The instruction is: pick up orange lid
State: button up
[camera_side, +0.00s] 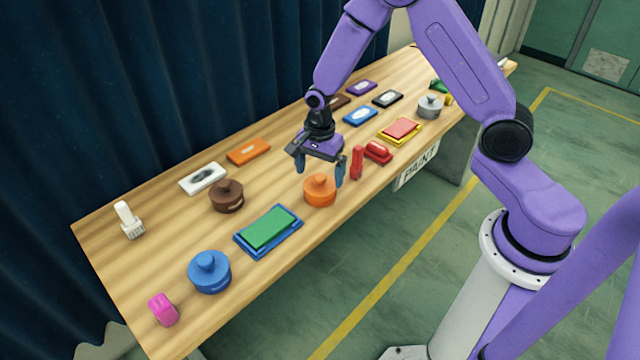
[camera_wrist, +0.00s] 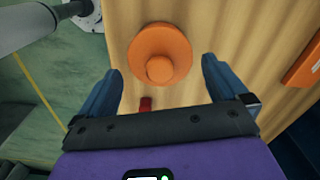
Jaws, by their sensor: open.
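The orange lid (camera_side: 320,191) is round with a knob on top and sits on the wooden table. In the wrist view the orange lid (camera_wrist: 160,52) lies just beyond my fingertips, roughly centred between them. My gripper (camera_side: 320,172) is open and empty, above the table and close to the lid, with one finger at each side in the side view. It also shows in the wrist view (camera_wrist: 163,75) with its fingers spread wide. The fingers do not visibly touch the lid.
A red upright piece (camera_side: 357,162) and a red stamp-like block (camera_side: 378,152) stand right of the lid. A green pad in a blue tray (camera_side: 237,238), a blue lid (camera_side: 209,272) and a brown lid (camera_side: 227,196) lie to the left. The table's front edge is near.

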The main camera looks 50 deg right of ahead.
jog(key=shift+f, duration=1.15)
jog(key=c, duration=0.8)
jog(key=shift+r, duration=0.2)
